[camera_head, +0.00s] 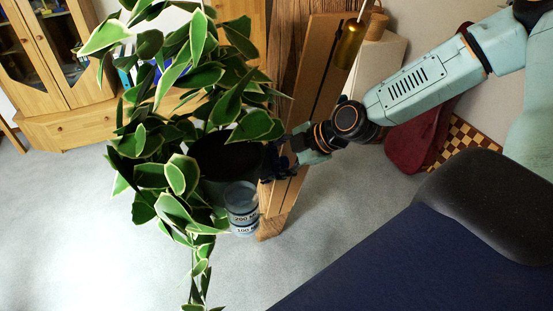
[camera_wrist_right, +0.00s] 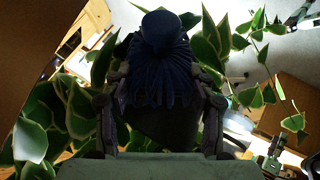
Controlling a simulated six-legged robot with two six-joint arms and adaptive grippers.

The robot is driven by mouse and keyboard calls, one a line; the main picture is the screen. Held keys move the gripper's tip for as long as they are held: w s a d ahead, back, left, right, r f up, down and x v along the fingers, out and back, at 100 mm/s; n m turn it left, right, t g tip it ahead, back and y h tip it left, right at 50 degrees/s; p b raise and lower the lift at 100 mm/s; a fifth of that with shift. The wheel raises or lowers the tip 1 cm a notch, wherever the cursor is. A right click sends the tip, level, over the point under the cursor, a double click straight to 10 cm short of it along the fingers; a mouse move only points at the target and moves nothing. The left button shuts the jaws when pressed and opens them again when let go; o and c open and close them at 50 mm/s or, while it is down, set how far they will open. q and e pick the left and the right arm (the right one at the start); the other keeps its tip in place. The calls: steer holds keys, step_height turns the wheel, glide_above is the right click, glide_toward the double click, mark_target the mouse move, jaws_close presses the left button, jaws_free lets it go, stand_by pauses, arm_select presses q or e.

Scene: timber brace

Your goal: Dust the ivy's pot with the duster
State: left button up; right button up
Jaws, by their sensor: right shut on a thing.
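The ivy (camera_head: 175,130) has green leaves with pale edges and trails down in the head view. Its dark pot (camera_head: 222,160) is partly covered by leaves; it also shows behind the duster in the right wrist view (camera_wrist_right: 172,130). My right gripper (camera_head: 285,157) is at the pot's right side, shut on the dark blue duster (camera_wrist_right: 165,60). The duster's strands hang between the fingers in front of the pot. In the head view the duster (camera_head: 277,163) is small and dark at the pot's edge; I cannot tell whether it touches. My left gripper is not in view.
A clear measuring beaker (camera_head: 241,210) stands just below the pot. A wooden board (camera_head: 318,75) stands close by the right gripper. A brass cylinder (camera_head: 349,45) hangs beyond. A wooden cabinet (camera_head: 70,125) is at the back left. A red bag (camera_head: 412,145) is at right.

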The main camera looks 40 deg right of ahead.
steer(key=shift+w+a+r+b, duration=0.1)
steer(key=shift+w+a+b, duration=0.05)
steer(key=shift+a+b, duration=0.3)
steer(key=shift+w+a+r+b, duration=0.1)
steer(key=shift+a+b, duration=0.2)
steer(key=shift+a, duration=0.15)
stand_by(0.3)
steer(key=r+p, duration=0.2)
steer(key=d+r+p, duration=0.1)
steer(key=p, duration=0.2)
steer(key=shift+s+r, duration=0.15)
steer(key=shift+r, duration=0.2)
steer(key=shift+a, duration=0.15)
steer(key=f+b, duration=0.2)
steer(key=a+f+b, duration=0.1)
steer(key=b, duration=0.2)
steer(key=shift+f, duration=0.4)
steer(key=shift+d+r, duration=0.1)
